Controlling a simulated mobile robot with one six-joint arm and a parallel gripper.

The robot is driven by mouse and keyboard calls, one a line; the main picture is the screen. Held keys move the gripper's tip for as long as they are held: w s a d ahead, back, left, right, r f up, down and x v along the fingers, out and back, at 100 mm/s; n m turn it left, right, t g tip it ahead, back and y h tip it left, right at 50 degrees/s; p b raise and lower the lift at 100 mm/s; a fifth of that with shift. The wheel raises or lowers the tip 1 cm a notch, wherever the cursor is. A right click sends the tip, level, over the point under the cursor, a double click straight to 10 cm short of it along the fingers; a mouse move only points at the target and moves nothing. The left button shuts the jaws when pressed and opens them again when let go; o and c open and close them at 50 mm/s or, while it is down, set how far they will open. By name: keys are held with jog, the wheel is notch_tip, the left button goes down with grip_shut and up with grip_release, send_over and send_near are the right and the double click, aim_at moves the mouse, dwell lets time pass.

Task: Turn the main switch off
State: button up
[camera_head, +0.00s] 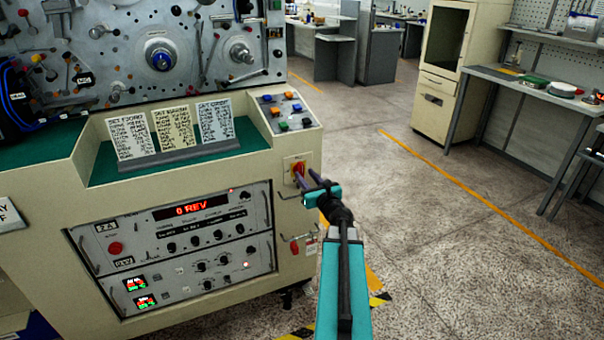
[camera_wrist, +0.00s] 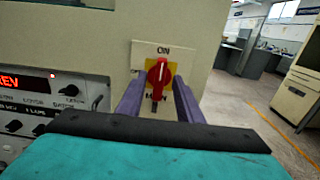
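The main switch (camera_head: 298,170) is a red rotary knob on a yellow plate, on the right part of the cream machine's front. In the wrist view the red knob (camera_wrist: 158,76) stands upright, with a white label reading "ON" above it. My gripper (camera_head: 307,178) is right in front of the switch. In the wrist view its two purple fingers (camera_wrist: 157,100) are apart, one on each side of the knob's lower part. I see gaps beside the knob, and cannot tell whether either finger touches it.
The panel (camera_head: 180,240) left of the switch has a lit red display reading "0 REV". Coloured buttons (camera_head: 285,110) sit on the sloped top above the switch. The floor (camera_head: 450,230) to the right is clear.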

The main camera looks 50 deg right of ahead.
aim_at(302, 171)
jog(key=shift+x, duration=1.55)
grip_shut()
jog(key=shift+s+a, duration=0.1)
jog(key=shift+a, duration=0.05)
